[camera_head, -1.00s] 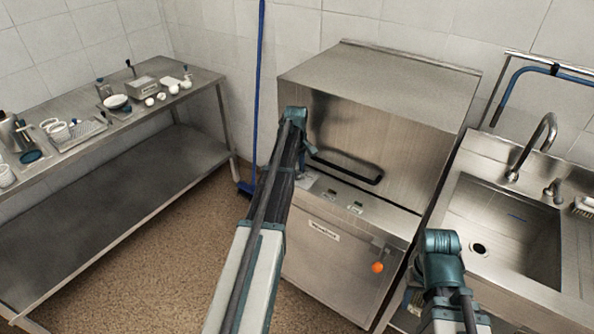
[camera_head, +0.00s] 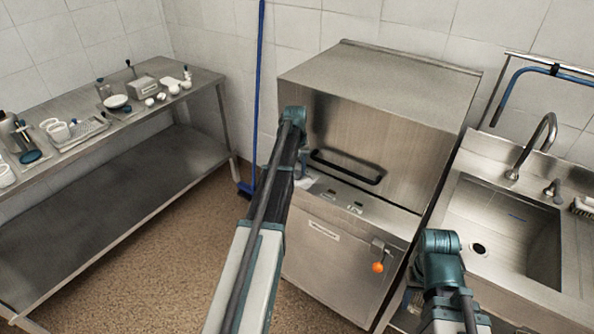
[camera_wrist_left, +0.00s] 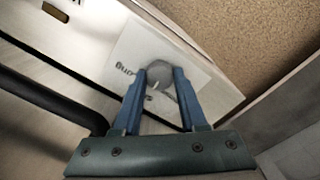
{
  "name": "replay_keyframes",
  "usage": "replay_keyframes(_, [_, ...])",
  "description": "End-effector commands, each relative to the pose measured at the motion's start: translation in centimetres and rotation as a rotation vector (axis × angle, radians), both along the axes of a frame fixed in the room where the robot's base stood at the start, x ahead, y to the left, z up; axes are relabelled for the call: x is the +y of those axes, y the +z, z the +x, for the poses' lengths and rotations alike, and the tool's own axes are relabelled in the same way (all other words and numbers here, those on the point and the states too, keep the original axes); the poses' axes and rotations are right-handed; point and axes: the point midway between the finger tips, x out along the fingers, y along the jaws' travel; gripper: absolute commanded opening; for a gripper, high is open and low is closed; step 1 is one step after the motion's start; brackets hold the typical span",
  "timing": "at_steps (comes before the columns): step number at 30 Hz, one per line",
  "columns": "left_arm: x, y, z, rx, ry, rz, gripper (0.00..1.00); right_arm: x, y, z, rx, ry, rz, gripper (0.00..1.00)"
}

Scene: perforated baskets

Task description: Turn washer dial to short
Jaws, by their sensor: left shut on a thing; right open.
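The washer (camera_head: 330,215) is a steel box machine with a black bar handle (camera_head: 345,167) and a control ledge below it. The grey round dial (camera_wrist_left: 158,72) sits on a white label in the left wrist view. Printed words on the label are partly readable, and one looks like "long", upside down. My left gripper (camera_wrist_left: 161,82) has its two blue fingers on either side of the dial and is shut on it. The fingers cover part of the label, so the dial's pointer direction cannot be told. In the head view my left arm hides the dial. My right arm's fingers are not visible.
A steel sink (camera_head: 505,235) with a tap stands right of the washer, close to my right arm. An orange ball knob (camera_head: 377,267) sticks out from the washer's front. A steel table (camera_head: 110,125) with dishes stands at the left. A blue pole (camera_head: 258,90) leans behind.

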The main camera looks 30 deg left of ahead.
Motion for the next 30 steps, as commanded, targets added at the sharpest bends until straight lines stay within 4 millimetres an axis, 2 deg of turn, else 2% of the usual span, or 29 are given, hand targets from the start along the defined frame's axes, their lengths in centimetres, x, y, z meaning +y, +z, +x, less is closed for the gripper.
replay_keyframes(16, [-0.01, 0.00, 0.01, 0.000, -0.023, 0.000, 0.00, 0.00, 0.00, 0.00, 0.000, 0.000, 0.000, 0.50])
replay_keyframes(17, [-0.01, 0.00, 0.01, 0.000, -0.023, 0.000, 0.43, 0.00, 0.00, 0.00, 0.000, 0.000, 0.000, 0.50])
replay_keyframes(21, [-0.01, 0.00, 0.01, 0.000, -0.022, 0.000, 0.69, 0.00, 0.00, 0.00, 0.000, 0.000, 0.000, 0.50])
replay_keyframes(22, [-0.01, 0.00, 0.01, 0.000, -0.022, 0.000, 0.72, 0.00, 0.00, 0.00, 0.000, 0.000, 0.000, 0.50])
replay_keyframes(30, [0.00, 0.02, 0.00, 0.000, -0.022, 0.000, 0.72, 0.00, 0.02, 0.00, 0.000, 0.000, 0.000, 0.50])
